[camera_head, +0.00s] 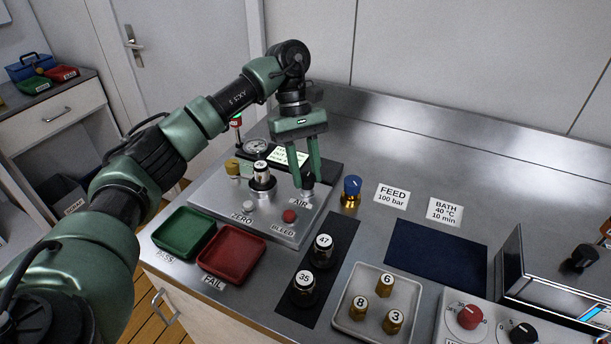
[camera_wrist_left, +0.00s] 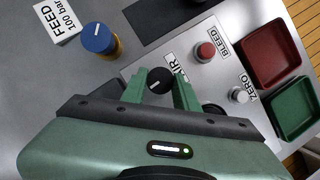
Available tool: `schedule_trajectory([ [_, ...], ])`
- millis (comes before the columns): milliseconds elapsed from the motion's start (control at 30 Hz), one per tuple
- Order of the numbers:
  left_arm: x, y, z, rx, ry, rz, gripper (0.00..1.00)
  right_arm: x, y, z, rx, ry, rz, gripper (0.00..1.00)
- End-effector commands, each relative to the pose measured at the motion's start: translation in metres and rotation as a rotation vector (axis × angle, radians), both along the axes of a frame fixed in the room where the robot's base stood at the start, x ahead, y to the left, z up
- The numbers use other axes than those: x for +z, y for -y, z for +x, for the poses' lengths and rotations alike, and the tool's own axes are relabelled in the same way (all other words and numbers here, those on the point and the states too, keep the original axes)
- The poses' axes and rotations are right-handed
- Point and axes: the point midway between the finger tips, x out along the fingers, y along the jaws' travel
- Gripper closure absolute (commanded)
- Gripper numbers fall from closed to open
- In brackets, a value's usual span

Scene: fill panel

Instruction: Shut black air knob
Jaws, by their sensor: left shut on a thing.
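The black air knob (camera_wrist_left: 158,80) shows in the left wrist view on the grey fill panel, beside the AIR label (camera_head: 299,202). A white line marks its top. My left gripper (camera_head: 307,184) comes down on the knob from above, with a finger on either side of it, shut on it. In the head view the fingers hide most of the knob. My right gripper is not in view.
A blue knob on a brass base (camera_head: 351,190) stands just right of the panel. The red BLEED button (camera_head: 289,216) and grey ZERO button (camera_head: 249,207) are close by. A capped cylinder (camera_head: 262,178) stands left of the gripper. Green (camera_head: 184,257) and red (camera_head: 232,280) trays lie in front.

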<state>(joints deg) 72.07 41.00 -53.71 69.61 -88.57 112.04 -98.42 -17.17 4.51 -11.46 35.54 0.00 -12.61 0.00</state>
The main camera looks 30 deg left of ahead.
Motion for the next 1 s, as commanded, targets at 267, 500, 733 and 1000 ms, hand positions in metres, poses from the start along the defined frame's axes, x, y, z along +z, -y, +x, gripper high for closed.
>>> schedule_trajectory([
  [267, 0.0014, 0.0004, 0.0013, -0.079, 0.006, -0.001, 1.0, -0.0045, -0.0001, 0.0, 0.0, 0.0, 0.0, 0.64],
  [500, 0.0021, 0.0003, 0.0013, -0.094, 0.005, 0.0, 1.0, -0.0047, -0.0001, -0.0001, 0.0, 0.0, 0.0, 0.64],
  [733, 0.0021, 0.0004, 0.0014, -0.092, 0.006, -0.001, 1.0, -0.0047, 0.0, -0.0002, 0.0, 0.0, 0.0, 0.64],
  [1000, 0.0011, 0.0004, 0.0009, -0.092, 0.003, 0.0, 0.49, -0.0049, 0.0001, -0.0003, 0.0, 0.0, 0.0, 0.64],
])
